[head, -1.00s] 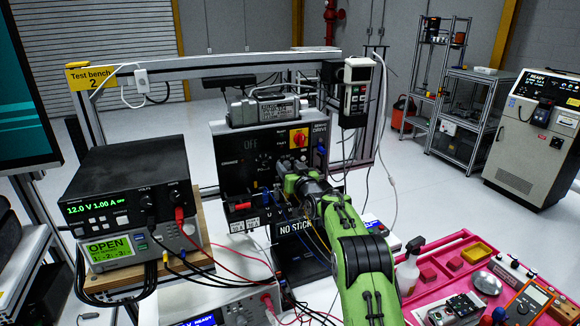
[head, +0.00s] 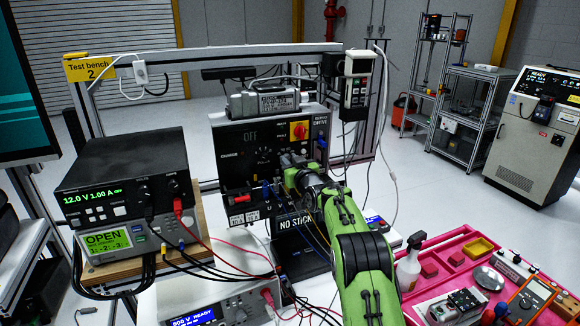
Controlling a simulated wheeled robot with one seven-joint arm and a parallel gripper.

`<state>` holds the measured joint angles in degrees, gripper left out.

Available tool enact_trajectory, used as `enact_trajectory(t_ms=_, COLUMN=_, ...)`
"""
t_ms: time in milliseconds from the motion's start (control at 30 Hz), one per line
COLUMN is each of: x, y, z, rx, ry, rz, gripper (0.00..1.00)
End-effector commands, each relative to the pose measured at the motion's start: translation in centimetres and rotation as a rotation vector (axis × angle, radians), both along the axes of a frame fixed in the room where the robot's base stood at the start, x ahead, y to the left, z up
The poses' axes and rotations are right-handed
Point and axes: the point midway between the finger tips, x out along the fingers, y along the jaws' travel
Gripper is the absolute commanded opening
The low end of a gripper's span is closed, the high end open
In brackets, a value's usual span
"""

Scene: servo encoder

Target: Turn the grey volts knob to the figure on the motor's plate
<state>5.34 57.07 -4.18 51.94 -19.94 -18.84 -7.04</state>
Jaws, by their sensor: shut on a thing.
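My green and black arm reaches up to the servo drive's black front panel (head: 236,178). My gripper (head: 286,160) is at the right half of this panel, shut on what looks like the grey volts knob. The fingers hide most of the knob, so its pointer and scale cannot be read. The grey motor (head: 240,106) lies on top of the drive. Its nameplate (head: 279,102) faces me, but the print is too small to read. A dark dial (head: 263,155) with marks around it is left of my gripper, under the word OFF.
Red and black leads (head: 228,253) cross the bench. A red switch (head: 299,130) is above my gripper. A pink tray (head: 420,308) lies at right.

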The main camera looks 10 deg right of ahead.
Motion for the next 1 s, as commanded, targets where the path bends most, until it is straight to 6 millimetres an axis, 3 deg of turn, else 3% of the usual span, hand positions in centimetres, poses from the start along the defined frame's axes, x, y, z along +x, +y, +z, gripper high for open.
enact_trajectory(t_ms=1000, x=0.0, y=0.12, z=-0.28, rx=-0.919, ry=-0.185, rz=0.003, gripper=0.0)
